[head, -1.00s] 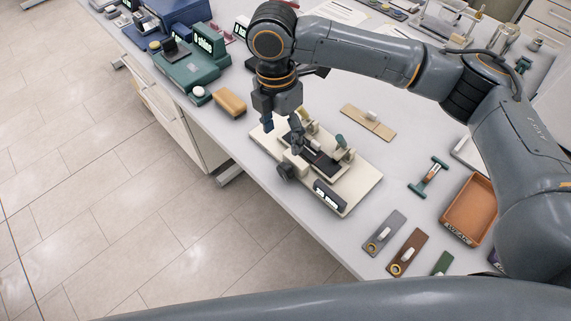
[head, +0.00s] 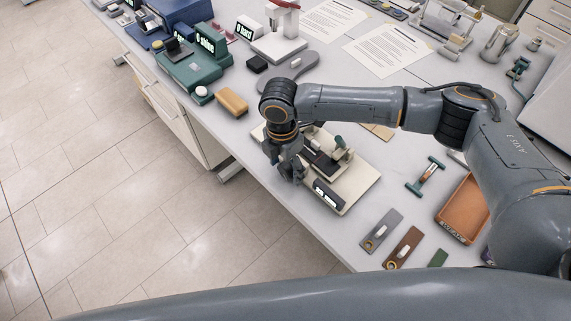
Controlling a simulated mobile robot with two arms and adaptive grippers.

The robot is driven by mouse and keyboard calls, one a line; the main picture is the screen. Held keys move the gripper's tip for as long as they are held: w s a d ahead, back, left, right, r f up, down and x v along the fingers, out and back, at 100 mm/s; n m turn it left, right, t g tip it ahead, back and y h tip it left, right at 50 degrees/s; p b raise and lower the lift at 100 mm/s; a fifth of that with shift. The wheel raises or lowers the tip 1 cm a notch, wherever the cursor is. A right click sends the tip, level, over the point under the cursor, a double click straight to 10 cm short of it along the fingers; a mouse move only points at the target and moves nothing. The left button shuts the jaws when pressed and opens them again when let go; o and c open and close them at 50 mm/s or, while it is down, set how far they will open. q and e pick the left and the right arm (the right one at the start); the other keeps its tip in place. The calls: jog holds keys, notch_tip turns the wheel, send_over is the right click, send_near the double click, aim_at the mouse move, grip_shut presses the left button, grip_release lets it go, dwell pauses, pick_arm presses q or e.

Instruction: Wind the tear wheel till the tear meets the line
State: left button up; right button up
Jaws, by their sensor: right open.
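The tear tester, a cream base plate (head: 360,184) with a dark strip and small clamps (head: 341,149), stands at the front edge of the bench. A small lit display (head: 328,193) sits at its front right. My right gripper (head: 291,177) points down at the tester's front left side, where the dark wheel is. Its fingers are open around or just beside the wheel; I cannot tell which, as they hide it. The tear and the line are too small to make out. My left gripper is not in view.
A tan block (head: 232,102) and green instruments (head: 190,65) stand to the left. An orange tray (head: 463,208), a green-ended tool (head: 426,176) and sample strips (head: 381,231) lie to the right. Paper sheets (head: 387,48) lie behind my arm.

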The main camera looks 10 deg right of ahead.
jog(key=c, duration=1.1)
jog(key=shift+c, duration=0.2)
jog(key=shift+s+d+r+t+y+p, duration=0.15)
jog(key=shift+t+y+p, duration=0.15)
jog(key=shift+t+p, duration=0.2)
jog(key=shift+s+t+y, duration=0.1)
jog(key=shift+t+y, duration=0.3)
jog(key=shift+t, duration=0.1)
jog(key=shift+s+d+f+t+y, duration=0.1)
jog(key=shift+f+t+y, duration=0.15)
jog(key=shift+t+y, duration=0.55)
jog(key=shift+d+t+y, duration=0.1)
jog(key=shift+t+y, duration=0.4)
jog(key=shift+t, duration=0.4)
